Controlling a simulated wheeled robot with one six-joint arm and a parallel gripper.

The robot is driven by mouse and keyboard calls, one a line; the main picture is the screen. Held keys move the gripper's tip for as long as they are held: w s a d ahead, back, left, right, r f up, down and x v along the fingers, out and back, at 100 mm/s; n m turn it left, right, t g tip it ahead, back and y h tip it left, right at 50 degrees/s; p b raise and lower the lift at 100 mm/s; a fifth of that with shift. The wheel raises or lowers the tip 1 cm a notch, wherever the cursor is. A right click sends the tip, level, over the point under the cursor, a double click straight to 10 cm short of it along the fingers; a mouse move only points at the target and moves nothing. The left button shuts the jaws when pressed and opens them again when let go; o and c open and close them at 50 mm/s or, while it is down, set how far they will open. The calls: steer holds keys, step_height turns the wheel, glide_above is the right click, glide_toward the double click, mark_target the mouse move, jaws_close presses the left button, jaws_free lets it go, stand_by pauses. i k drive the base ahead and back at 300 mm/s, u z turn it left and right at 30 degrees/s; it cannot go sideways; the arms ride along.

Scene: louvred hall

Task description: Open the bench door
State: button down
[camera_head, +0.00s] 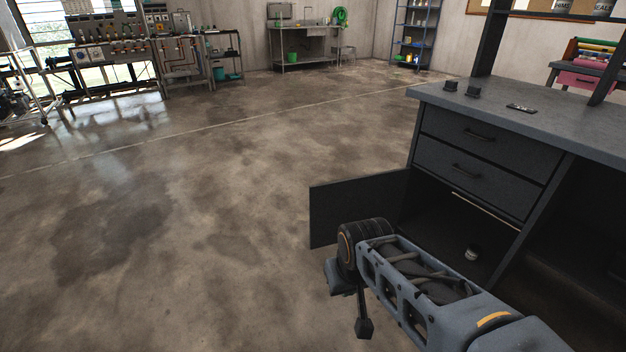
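The bench (530,120) stands at the right, dark grey, with two drawers above a lower compartment. The bench door (350,208) is a dark panel hinged at the compartment's left side. It stands swung well outward, so the compartment (440,220) lies open to view. My arm reaches in from the lower right, in front of the opening. My gripper (364,328) hangs at the arm's end, below and in front of the door in the picture. It seems apart from the door. Its fingers are seen edge-on and partly hidden, so their opening is unclear.
A small jar (472,252) stands inside the compartment. Small dark items (473,91) and a flat device (521,108) lie on the benchtop. The concrete floor (180,230) left of the door is clear. Equipment racks (110,50) and a sink table (305,40) stand far back.

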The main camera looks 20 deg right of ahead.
mark_target(334, 205)
steer(key=u, duration=0.65)
steer(key=i, duration=1.2)
steer(key=u, duration=0.35)
steer(key=i, duration=1.05)
steer(key=z, duration=1.05)
steer(key=i, duration=0.7)
steer(key=z, duration=0.5)
